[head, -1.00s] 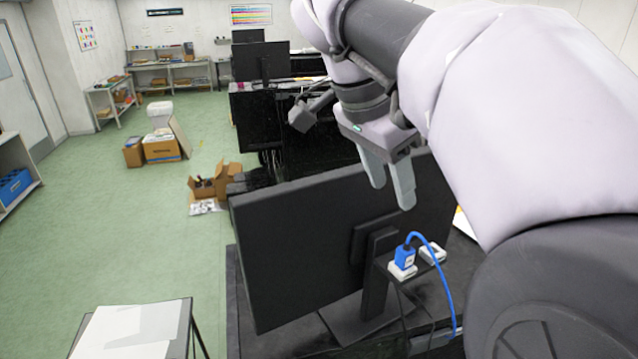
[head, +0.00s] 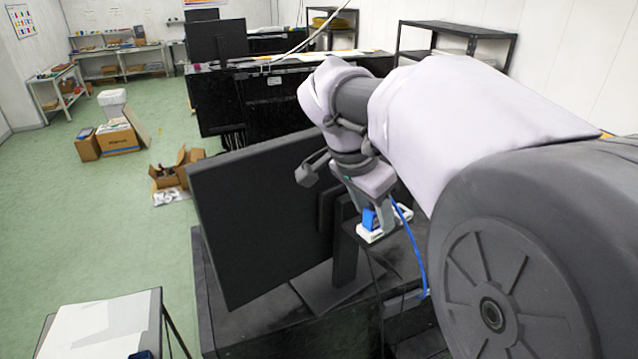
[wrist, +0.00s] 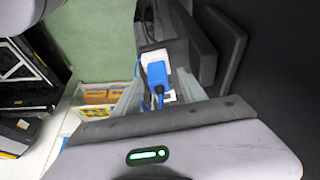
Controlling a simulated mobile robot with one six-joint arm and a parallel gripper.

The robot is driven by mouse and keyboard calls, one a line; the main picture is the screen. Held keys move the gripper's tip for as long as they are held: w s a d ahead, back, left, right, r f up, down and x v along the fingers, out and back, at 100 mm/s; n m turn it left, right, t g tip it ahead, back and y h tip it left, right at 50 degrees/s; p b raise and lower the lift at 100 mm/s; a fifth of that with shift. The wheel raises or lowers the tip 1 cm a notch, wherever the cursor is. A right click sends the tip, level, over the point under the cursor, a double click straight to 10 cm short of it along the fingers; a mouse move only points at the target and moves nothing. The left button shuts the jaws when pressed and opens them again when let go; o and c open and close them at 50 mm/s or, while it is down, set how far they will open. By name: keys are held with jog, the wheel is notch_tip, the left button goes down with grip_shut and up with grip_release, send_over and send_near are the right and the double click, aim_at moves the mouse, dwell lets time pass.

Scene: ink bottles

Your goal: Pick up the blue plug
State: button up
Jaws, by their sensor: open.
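The blue plug (head: 369,219) sits in a white socket strip (head: 372,238) on a small dark ledge behind the monitor. Its blue cable (head: 415,250) runs down to the right. My gripper (head: 374,224) is open and down at the plug, with its fingers on either side of it and partly hiding it. In the wrist view the plug (wrist: 157,75) shows between the two fingers (wrist: 159,80). I cannot tell whether the fingers touch it.
The large black monitor (head: 262,215) stands close to the left of my gripper on a dark desk (head: 275,325). A small table with white sheets (head: 98,330) is at lower left. Boxes (head: 118,138) lie on the green floor, which is otherwise mostly clear.

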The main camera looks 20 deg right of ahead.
aim_at(374, 209)
grip_shut()
notch_tip(374, 209, up, 4)
jog(key=p, duration=0.3)
jog(key=s+a+b, duration=0.1)
jog(key=s+a, duration=0.3)
jog(key=s, duration=0.3)
jog(key=s+a+r+b, duration=0.1)
jog(key=s+a, duration=0.3)
jog(key=s, duration=0.2)
jog(key=shift+s+a, duration=0.3)
jog(key=shift+s, duration=0.05)
